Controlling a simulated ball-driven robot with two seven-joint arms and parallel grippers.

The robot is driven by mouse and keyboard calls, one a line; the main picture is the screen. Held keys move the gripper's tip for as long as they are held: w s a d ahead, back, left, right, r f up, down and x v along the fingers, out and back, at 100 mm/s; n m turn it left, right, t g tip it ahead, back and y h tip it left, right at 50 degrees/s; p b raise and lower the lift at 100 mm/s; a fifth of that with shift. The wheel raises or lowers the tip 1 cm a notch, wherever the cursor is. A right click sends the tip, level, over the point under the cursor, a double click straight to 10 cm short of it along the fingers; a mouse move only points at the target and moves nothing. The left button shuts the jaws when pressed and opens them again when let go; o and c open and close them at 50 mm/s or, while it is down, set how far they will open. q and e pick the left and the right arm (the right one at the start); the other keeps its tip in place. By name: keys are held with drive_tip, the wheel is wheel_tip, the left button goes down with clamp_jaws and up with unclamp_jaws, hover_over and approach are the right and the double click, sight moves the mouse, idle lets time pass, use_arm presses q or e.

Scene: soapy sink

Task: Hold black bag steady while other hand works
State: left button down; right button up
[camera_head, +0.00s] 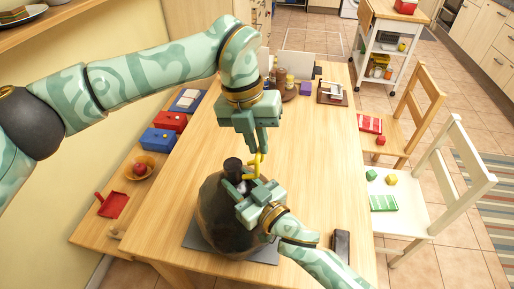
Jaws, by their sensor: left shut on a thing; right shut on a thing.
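The black bag (222,215) stands upright and bulging on a dark grey mat (196,240) at the near part of the wooden table. Its gathered top (232,166) sticks up. My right gripper (238,190) is shut on the bag just below the top, on its right side. My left gripper (260,150) points down from above, a little right of the top. It is shut on a thin yellow strip (254,167), which hangs beside the bag's neck. Whether the strip goes around the neck is hidden.
A black flat object (340,244) lies right of the bag. Jars (285,82) and a tray (332,93) stand at the table's far end. A side bench holds red (170,121) and blue (159,141) boxes, a fruit bowl (140,168) and a red dustpan (113,205). The table's middle is clear.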

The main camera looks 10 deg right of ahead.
sight(258, 149)
use_arm(q)
wheel_tip(258, 149, up, 4)
drive_tip(key=shift+r, duration=0.25)
drive_tip(key=c, duration=1.5)
unclamp_jaws()
drive_tip(key=shift+o, duration=0.2)
wheel_tip(258, 149, up, 12)
drive_tip(key=a, duration=0.2)
drive_tip(key=shift+w, duration=0.4)
drive_tip(key=shift+f, duration=0.15)
